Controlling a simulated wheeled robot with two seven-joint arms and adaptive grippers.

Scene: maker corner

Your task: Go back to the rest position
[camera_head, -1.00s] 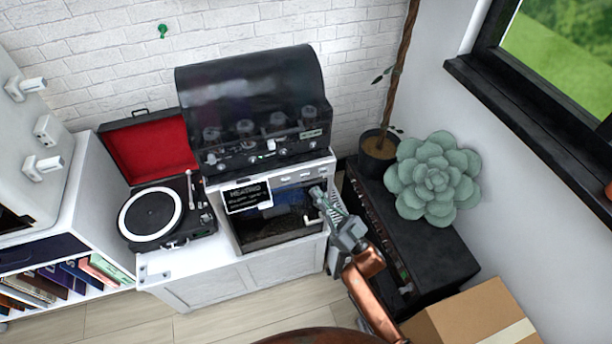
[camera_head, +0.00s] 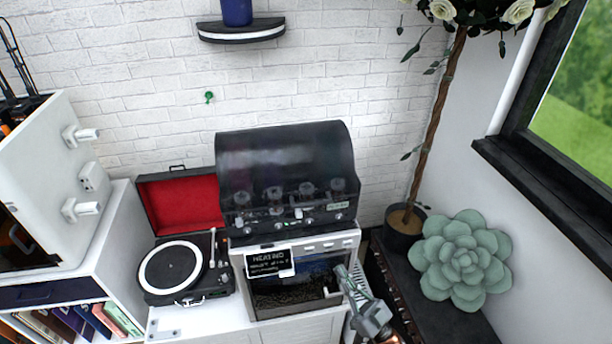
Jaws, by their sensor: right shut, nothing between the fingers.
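My right gripper (camera_head: 345,280) is shut and empty. It is in front of the lower right side of a white machine (camera_head: 240,262) with a dark domed lid (camera_head: 285,152). In the picture its fingertips overlap the right edge of the machine's dark window, near a small white handle (camera_head: 333,293). I cannot tell whether they touch it. A black sign (camera_head: 268,262) with white writing hangs on the machine's front. My left gripper is not in view.
An open record player (camera_head: 172,267) with a red-lined lid stands left of the machine. A white shelf with books (camera_head: 85,318) is at far left. A black cabinet (camera_head: 455,318) bearing a succulent (camera_head: 463,260) and a potted tree (camera_head: 404,226) is on the right. A wall shelf (camera_head: 240,36) hangs above.

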